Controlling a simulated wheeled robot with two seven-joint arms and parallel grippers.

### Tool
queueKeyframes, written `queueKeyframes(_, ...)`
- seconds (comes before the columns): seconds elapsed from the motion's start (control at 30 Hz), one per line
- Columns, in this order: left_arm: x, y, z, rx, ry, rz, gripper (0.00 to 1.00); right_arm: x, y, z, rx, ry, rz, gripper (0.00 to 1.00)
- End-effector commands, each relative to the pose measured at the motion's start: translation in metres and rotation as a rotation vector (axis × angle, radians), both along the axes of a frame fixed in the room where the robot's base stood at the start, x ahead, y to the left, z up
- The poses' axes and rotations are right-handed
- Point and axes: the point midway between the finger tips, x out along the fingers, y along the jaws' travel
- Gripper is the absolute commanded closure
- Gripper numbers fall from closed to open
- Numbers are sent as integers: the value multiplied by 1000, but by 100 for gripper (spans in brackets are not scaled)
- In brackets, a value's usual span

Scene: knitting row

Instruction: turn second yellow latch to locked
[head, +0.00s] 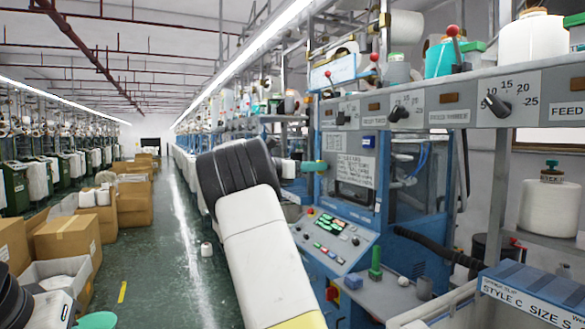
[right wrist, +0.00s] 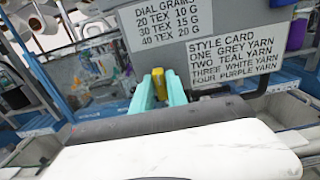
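My right gripper (head: 313,166) reaches the blue machine's front beside a small sign in the head view. In the right wrist view its two teal fingers (right wrist: 158,95) stand on either side of a small upright yellow latch (right wrist: 158,85), seemingly touching both sides. The latch is below the grey sign boards; its lower part and mounting are hidden by my wrist. In the head view the fingers largely cover it. No other yellow latch can be made out clearly. Parts of my left arm show at the lower left of the head view; its gripper does not clearly show.
The blue knitting machine (head: 345,150) has a sloped button panel (head: 335,240) below my gripper. A grey shelf rail with black dials (head: 495,105) and yarn cones runs overhead at right. A style card (right wrist: 235,60) hangs close to my fingers. Cardboard boxes (head: 68,240) line the left aisle.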

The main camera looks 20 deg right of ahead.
Motion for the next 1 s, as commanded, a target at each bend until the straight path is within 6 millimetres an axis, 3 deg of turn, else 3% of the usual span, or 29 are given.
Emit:
queueKeyframes(0.1, 0, 0, 0, 0, 0, 0, 64, 0, 0, 0, 0, 0, 0, 100)
queueKeyframes(0.57, 0, 0, 0, 0, 0, 0, 64, 0, 0, -1, 6, -67, 0, 100)
queueKeyframes(1.0, 0, 0, 0, 0, 0, 0, 64, -1, 1, -2, 36, -419, 1, 100)
